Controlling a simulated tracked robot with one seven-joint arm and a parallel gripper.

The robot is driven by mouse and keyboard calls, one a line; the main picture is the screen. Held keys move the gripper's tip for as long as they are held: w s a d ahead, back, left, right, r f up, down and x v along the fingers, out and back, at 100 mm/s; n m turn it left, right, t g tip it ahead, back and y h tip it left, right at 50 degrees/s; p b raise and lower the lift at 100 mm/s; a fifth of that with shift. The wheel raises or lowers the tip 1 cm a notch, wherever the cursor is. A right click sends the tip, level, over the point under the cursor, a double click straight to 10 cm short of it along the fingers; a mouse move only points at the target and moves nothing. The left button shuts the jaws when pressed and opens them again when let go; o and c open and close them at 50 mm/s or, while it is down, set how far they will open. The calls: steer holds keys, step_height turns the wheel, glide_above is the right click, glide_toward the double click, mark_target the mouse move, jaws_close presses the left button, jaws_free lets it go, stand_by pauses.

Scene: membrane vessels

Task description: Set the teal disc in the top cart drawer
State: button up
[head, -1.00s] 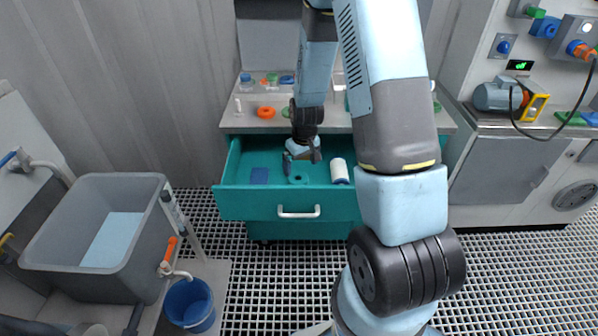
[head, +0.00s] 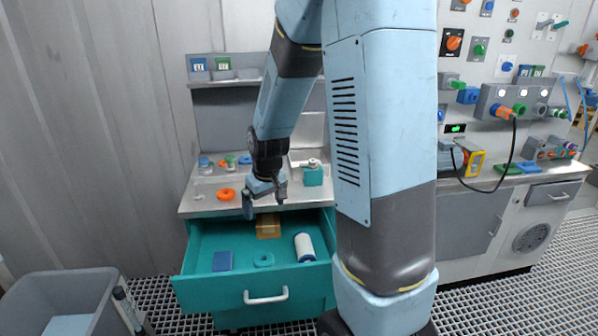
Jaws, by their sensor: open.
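The teal disc (head: 263,260), a flat ring with a hole in its middle, lies on the floor of the open top cart drawer (head: 208,295). The drawer is teal with a white handle and is pulled out toward me. My gripper (head: 264,206) is open and empty, fingers pointing down. In the picture it shows above the back of the drawer, apart from the disc. My arm hides the drawer's right end.
The drawer also holds a blue block (head: 222,261), a tan box (head: 268,226) and a white roll (head: 304,247). An orange ring (head: 226,194) and a teal container (head: 313,174) stand on the cart top. A grey bin (head: 62,295) is at front left.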

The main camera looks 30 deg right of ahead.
steer(key=s+r+m+t, duration=0.2)
steer(key=s+r+t, duration=0.1)
steer(key=s+r, duration=1.8)
steer(key=shift+s+r, duration=0.3)
steer(key=shift+s, duration=0.25)
steer(key=shift+a, duration=0.15)
steer(key=shift+c, duration=0.4)
